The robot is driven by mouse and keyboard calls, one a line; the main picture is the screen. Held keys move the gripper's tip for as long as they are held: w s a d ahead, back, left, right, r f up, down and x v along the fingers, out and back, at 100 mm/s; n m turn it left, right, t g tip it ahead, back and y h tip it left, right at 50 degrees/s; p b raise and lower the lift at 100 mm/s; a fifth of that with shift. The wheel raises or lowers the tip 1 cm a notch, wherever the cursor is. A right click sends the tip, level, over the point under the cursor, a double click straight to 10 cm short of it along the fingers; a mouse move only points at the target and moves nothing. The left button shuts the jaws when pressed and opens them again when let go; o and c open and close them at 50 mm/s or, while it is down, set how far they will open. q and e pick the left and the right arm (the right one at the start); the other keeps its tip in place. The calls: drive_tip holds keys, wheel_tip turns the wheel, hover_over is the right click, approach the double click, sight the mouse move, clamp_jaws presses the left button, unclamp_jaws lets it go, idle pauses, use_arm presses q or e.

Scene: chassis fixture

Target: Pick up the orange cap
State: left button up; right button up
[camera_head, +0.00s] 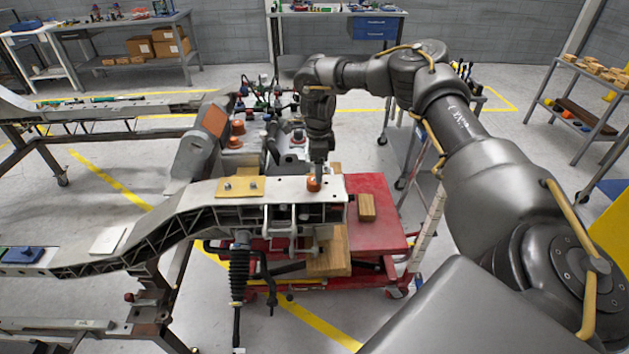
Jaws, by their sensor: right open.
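An orange cap (314,184) sits on the light metal top of the chassis beam (285,190), near its right end. My right gripper (318,172) points straight down right over this cap, with its fingertips at or just above the cap's top. It is open; whether the fingers touch the cap is too small to tell. More orange caps show on the assembly behind, such as an orange cap (237,127) and another orange cap (235,142). My left gripper is not in view.
A yellow plate (240,187) lies on the beam left of the cap. A red cart (375,225) with a wooden block (366,207) stands right of and under the beam end. Dark parts and hoses (270,110) crowd behind the gripper. A shelf (585,105) stands far right.

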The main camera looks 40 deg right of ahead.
sight(314, 183)
drive_tip(key=shift+w+f, duration=0.6)
drive_tip(key=shift+f, duration=0.3)
drive_tip(key=shift+s+f+p, duration=0.1)
drive_tip(key=shift+s+p, duration=0.15)
drive_tip(key=shift+p, duration=0.1)
drive_tip(key=f, duration=0.1)
drive_tip(key=f+p, duration=0.1)
drive_tip(key=f, duration=0.1)
drive_tip(key=shift+w+d+f, duration=0.2)
drive_tip(key=shift+d+f, duration=0.05)
drive_tip(key=shift+f, duration=0.1)
drive_tip(key=shift+w+f+p, duration=0.1)
drive_tip(key=shift+f+p, duration=0.2)
drive_tip(key=shift+f, duration=0.2)
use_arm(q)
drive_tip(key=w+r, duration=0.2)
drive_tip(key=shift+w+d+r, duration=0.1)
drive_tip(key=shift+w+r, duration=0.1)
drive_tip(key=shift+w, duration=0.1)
use_arm(e)
drive_tip(key=shift+r, duration=0.1)
drive_tip(key=c, duration=0.7)
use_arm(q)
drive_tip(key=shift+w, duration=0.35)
use_arm(e)
drive_tip(key=c, duration=0.5)
drive_tip(key=shift+c, duration=0.2)
